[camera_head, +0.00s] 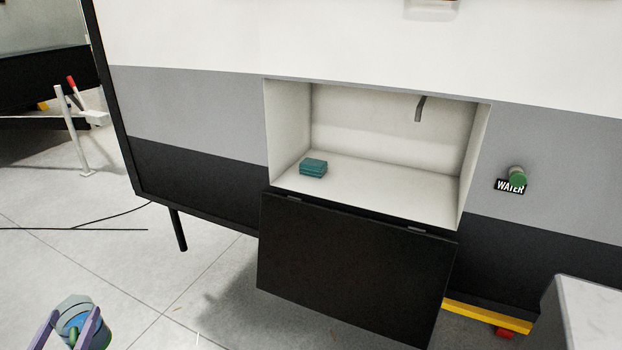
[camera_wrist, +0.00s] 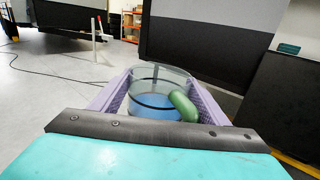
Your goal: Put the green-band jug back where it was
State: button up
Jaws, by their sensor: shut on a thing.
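The jug (camera_head: 76,303) is at the lower left of the head view, off the caravan. It is a clear vessel with blue inside and some green low on its side. My gripper (camera_head: 74,318) is shut on it, with one purple finger on each side. In the wrist view the jug (camera_wrist: 150,88) stands between the fingers, its open rim up, with a dark ring around it, blue liquid inside and a rounded green part (camera_wrist: 183,106) at its right. Its lower part is hidden by my gripper.
The caravan side has an open compartment (camera_head: 385,180) with a teal block (camera_head: 313,168) at its left and a spout (camera_head: 420,108) at its back. Its black flap (camera_head: 350,265) hangs down. A green cap (camera_head: 517,176) sits by a WATER label. A grey block (camera_head: 590,315) stands lower right.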

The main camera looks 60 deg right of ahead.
jog(key=shift+d+r, duration=0.1)
jog(key=shift+d, duration=0.1)
jog(key=shift+w+d+r+g, duration=0.1)
jog(key=shift+d+g, duration=0.2)
jog(key=shift+d, duration=0.2)
jog(key=s+d+r+m+g+h+b, duration=0.1)
jog(key=s+d+r+m+g, duration=0.2)
jog(key=d, duration=1)
jog(key=s+d+r+m+g+h, duration=0.15)
jog(key=d+r, duration=0.35)
jog(key=d, duration=0.7)
jog(key=s+d+r+m+g+h+b, duration=0.1)
jog(key=s+d+r+m+g, duration=0.2)
jog(key=d, duration=1)
jog(key=s+d+r+m+g, duration=0.1)
jog(key=s+d+r+g, duration=0.2)
jog(key=s+d, duration=0.5)
jog(key=s+d+r+m+g, duration=0.1)
jog(key=s+d+r+g, duration=0.2)
jog(key=s+d+r, duration=0.2)
jog(key=s+d+r+m+g, duration=0.2)
jog(key=s+d, duration=1)
jog(key=s, duration=0.6)
notch_tip(320, 180, up, 2)
jog(key=shift+r+g+b, duration=0.25)
jog(key=shift+g+b, duration=0.15)
jog(key=shift+g, duration=0.15)
jog(key=shift+w+d+r+p, duration=0.15)
jog(key=shift+d+r+p, duration=0.15)
jog(key=shift+p, duration=1.1)
